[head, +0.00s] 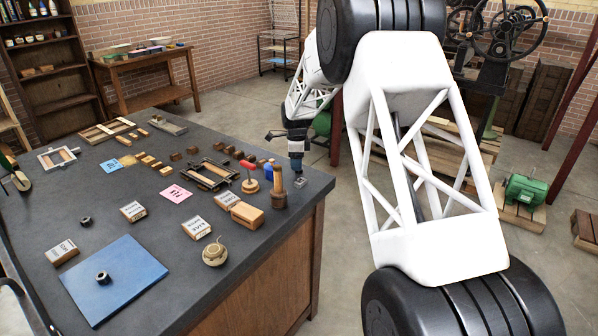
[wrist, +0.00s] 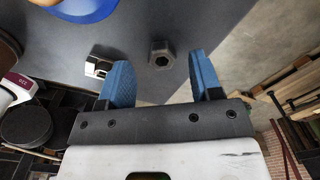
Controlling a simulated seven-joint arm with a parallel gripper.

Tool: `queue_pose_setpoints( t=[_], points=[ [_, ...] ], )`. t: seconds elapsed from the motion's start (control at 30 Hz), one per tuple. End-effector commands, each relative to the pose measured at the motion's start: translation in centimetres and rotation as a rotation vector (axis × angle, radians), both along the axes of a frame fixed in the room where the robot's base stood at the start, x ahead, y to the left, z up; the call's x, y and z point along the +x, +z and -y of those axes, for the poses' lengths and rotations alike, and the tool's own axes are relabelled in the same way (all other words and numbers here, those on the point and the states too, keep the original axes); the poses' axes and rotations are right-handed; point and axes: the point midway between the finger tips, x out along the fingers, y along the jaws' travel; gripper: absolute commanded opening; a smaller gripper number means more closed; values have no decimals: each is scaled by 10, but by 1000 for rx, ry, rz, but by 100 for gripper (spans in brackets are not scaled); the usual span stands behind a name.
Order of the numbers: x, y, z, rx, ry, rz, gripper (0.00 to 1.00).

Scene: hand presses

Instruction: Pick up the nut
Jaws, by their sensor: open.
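A dark grey hex nut (wrist: 161,53) with a round hole lies flat on the dark tabletop in the wrist view. My gripper (wrist: 163,76) is open and empty, with its two blue fingers on either side of the nut in the picture. No contact shows, and the height of the fingers above the table is hard to tell. In the head view my gripper (head: 297,164) points down over the table's right corner. A small grey metal piece (head: 300,182) shows just below it; whether this is the same nut is unclear.
A shiny square metal piece (wrist: 98,66) lies left of the nut. The table edge is close on the right.

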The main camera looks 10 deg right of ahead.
Motion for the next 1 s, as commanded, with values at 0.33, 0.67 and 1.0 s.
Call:
queue_pose_setpoints(
  t=[0.33,0.67,1.0],
  points=[
    [0,-29,0,0,0,-1,59],
    [1,-29,0,0,0,-1,59],
    [1,-28,0,0,0,-1,37]
  ],
)
